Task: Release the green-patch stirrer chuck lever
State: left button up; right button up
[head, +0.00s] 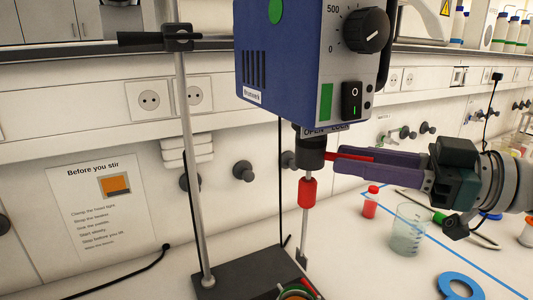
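The blue overhead stirrer (290,60) hangs at the top centre on a stand rod. A green patch (326,102) is on its front and a green disc on its side. Below it is the black chuck (311,150), under a partly readable "OPEN LOCK" label. A red lever (348,156) sticks out to the right from the chuck. My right gripper (336,158) reaches in from the right, its two purple fingers at the lever, which shows between them. Whether they press on it is unclear. A shaft with a red sleeve (307,191) hangs below. My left gripper is not in view.
The stand rod (190,130) rises from a dark base plate (250,274). A glass beaker (407,230), a small red bottle (371,202) and a blue ring (460,286) are on the bench below my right arm. A "Before you stir" notice (103,210) is on the wall.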

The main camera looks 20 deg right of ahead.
grip_shut()
dwell(1.1)
